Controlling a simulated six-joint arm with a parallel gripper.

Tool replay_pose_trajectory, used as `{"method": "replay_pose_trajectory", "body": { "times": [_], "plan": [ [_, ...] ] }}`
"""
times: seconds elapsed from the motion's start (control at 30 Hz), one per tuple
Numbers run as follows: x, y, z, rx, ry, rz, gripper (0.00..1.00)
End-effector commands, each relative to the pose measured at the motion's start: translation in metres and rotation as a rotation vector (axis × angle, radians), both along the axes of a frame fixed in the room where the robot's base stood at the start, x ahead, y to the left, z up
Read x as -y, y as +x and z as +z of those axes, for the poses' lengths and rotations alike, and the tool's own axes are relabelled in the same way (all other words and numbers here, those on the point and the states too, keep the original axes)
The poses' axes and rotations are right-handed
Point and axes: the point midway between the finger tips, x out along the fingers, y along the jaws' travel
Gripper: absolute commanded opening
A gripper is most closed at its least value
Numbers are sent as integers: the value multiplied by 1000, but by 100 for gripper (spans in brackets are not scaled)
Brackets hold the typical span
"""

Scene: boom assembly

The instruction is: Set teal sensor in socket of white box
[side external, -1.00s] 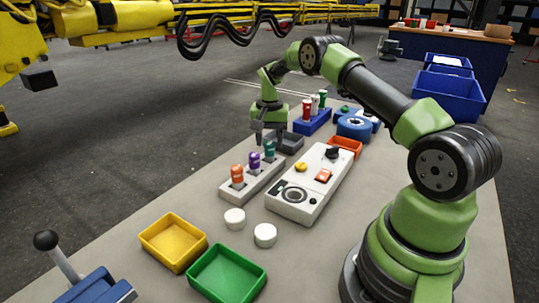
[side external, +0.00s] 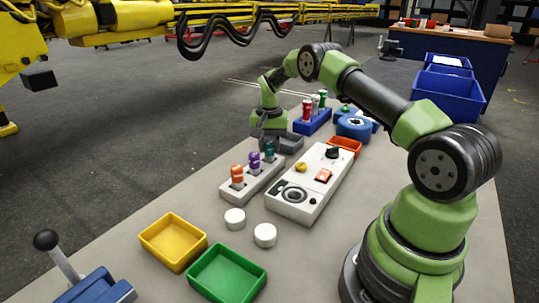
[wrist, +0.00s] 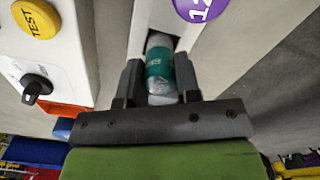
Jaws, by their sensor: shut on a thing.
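The teal sensor (side external: 270,152) is at the far end of a pale rack (side external: 231,193); it also shows in the wrist view (wrist: 159,66). My gripper (side external: 267,144) is down at the sensor, with its two fingers on either side of it, shut on it. The sensor's lower end is at the rack's slot; I cannot tell whether it is fully seated there. The white box (side external: 312,184) stands right of the rack. Its round dark-ringed socket (side external: 294,194) is at the near end and looks empty.
The purple sensor (side external: 254,161) and orange sensor (side external: 237,175) stand in the same rack, the purple close to my gripper. Two white discs (side external: 234,219), a yellow tray (side external: 173,242) and a green tray (side external: 227,274) are nearer the camera.

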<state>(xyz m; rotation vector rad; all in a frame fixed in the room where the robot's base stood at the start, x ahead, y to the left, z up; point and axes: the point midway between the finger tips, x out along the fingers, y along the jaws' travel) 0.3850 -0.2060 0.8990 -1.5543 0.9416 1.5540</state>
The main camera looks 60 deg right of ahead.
Motion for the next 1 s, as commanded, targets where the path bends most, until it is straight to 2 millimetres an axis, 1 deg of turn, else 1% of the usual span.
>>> {"method": "replay_pose_trajectory", "body": {
  "times": [0.7, 0.83, 1.0],
  "plan": [
    [0, 0, 58, 2, -1, 0, 5],
    [0, 0, 64, 1, 0, 0, 5],
    [0, 0, 64, 0, 0, 0, 5]
  ]
}}
